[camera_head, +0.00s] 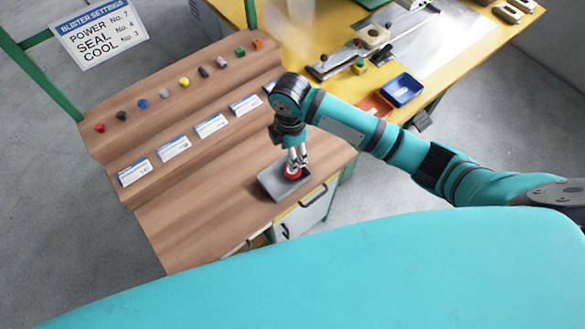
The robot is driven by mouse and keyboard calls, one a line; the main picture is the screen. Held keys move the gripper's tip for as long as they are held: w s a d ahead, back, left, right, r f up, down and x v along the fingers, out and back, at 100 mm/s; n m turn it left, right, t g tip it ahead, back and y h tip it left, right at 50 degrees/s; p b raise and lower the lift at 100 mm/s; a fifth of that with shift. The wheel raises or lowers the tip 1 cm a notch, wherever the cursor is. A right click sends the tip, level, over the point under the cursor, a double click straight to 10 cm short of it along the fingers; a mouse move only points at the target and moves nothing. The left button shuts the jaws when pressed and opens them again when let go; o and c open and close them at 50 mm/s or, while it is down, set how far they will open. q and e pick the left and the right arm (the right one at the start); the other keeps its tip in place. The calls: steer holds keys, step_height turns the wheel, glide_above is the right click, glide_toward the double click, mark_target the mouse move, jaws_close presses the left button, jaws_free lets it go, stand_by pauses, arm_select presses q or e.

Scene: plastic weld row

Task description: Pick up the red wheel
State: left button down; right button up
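The red wheel (292,175) lies on a grey block (273,184) on the wooden bench, near its front right edge. My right arm comes in from the right, and its gripper (297,164) points down directly over the wheel. The fingertips overlap the wheel's upper part in the picture and partly hide it. I cannot tell whether they touch it or have closed on it. My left gripper is not in view.
Several small coloured parts, including a red one (100,128), stand in a row along the bench's upper step. White and blue cards (173,148) lie below them. A yellow table (450,65) holds a blue bin (402,90) and a press-like tool (335,66). The bench left of the block is clear.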

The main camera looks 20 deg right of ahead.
step_height(320, 180, down, 4)
steer(key=shift+f, duration=0.1)
steer(key=shift+w+d+f+p, duration=0.1)
steer(key=shift+f+p, duration=0.2)
steer(key=shift+f, duration=1)
steer(key=shift+d+f+p, duration=0.1)
steer(key=shift+f+p, duration=0.2)
steer(key=shift+f, duration=1)
steer(key=c, duration=0.8)
steer(key=shift+o, duration=0.2)
steer(key=shift+r, duration=0.1)
